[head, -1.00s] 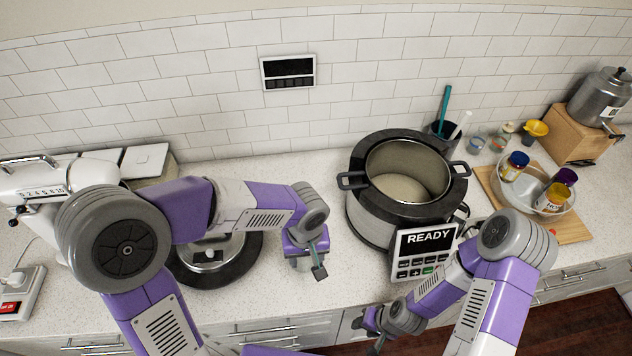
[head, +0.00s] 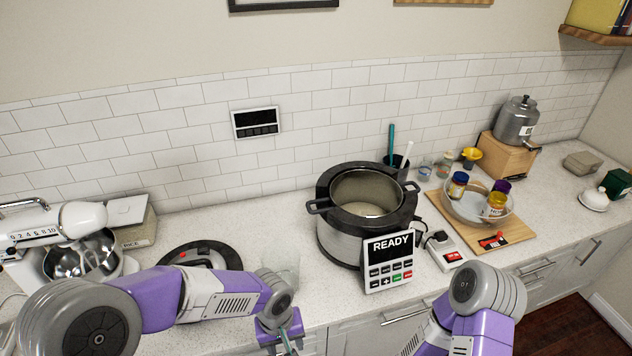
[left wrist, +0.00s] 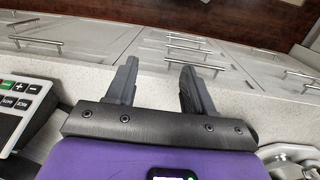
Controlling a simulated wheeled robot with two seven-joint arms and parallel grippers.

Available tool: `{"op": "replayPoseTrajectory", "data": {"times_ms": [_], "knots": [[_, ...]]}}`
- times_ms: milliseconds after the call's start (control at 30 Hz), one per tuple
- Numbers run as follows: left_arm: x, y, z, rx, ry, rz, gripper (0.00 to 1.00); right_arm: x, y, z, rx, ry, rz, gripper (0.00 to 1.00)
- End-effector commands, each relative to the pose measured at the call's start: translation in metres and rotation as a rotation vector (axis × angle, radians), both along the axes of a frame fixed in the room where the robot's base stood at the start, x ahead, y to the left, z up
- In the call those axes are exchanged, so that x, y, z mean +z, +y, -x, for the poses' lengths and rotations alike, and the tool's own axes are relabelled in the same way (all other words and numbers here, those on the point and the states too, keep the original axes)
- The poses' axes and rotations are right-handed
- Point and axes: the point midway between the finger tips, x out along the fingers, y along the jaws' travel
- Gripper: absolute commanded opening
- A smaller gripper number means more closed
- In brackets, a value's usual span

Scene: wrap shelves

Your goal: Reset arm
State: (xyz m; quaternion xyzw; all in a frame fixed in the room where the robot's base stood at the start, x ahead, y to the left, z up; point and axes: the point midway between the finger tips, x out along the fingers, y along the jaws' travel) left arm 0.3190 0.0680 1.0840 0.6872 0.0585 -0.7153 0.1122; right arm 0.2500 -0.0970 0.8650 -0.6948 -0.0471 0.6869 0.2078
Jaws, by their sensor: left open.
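My left arm comes in from the left over the counter's front edge in the head view. My left gripper (head: 290,343) points down near the lower edge of the picture, in front of the counter. In the left wrist view the two dark fingers of my left gripper (left wrist: 155,82) stand apart with nothing between them, above the pale counter edge (left wrist: 240,105) and the drawer fronts. My right arm shows at the lower right of the head view, but its gripper is out of the picture.
A large pot cooker (head: 337,240) with a READY panel (head: 388,262) stands mid-counter, right of my left gripper. A stand mixer (head: 75,235) and a round black lid (head: 170,262) are at left. A glass bowl with jars (head: 462,212) sits on a wooden board (head: 515,230) at right.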

Motion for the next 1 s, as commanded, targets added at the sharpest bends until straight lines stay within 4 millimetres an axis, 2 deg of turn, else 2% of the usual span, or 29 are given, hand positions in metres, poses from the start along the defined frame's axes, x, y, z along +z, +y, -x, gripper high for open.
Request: {"op": "replayPoseTrajectory", "data": {"times_ms": [33, 267, 367, 433, 500, 600, 700, 800, 1000], "knots": [[-0.023, -0.001, 0.002, -0.008, 0.021, 0.027, 0.53, -0.009, 0.000, -0.001, -0.001, -0.002, 0.000, 0.43], [-0.103, -0.009, 0.012, -0.042, 0.055, 0.178, 0.53, -0.033, 0.000, -0.002, -0.001, -0.003, 0.001, 0.43], [-0.149, -0.010, 0.019, -0.041, 0.055, 0.248, 0.53, -0.048, 0.000, -0.001, 0.000, -0.001, 0.000, 0.43], [-0.188, -0.008, 0.027, -0.034, 0.043, 0.293, 0.53, -0.061, 0.000, -0.001, 0.000, -0.001, 0.000, 0.43], [-0.228, -0.003, 0.036, -0.019, 0.020, 0.322, 0.53, -0.075, 0.000, -0.002, 0.000, -0.001, 0.000, 0.43], [-0.274, 0.008, 0.048, -0.003, -0.022, 0.327, 0.53, -0.090, 0.000, -0.002, -0.001, -0.002, 0.000, 0.43], [-0.304, 0.018, 0.059, 0.003, -0.055, 0.307, 0.53, -0.099, 0.000, -0.002, -0.001, -0.002, 0.000, 0.43], [-0.319, 0.026, 0.066, 0.002, -0.075, 0.288, 0.53, -0.103, 0.000, -0.002, -0.001, -0.002, 0.000, 0.43], [-0.322, 0.029, 0.067, -0.002, -0.087, 0.276, 0.53, -0.103, 0.000, -0.002, -0.001, -0.002, 0.000, 0.43]]}}
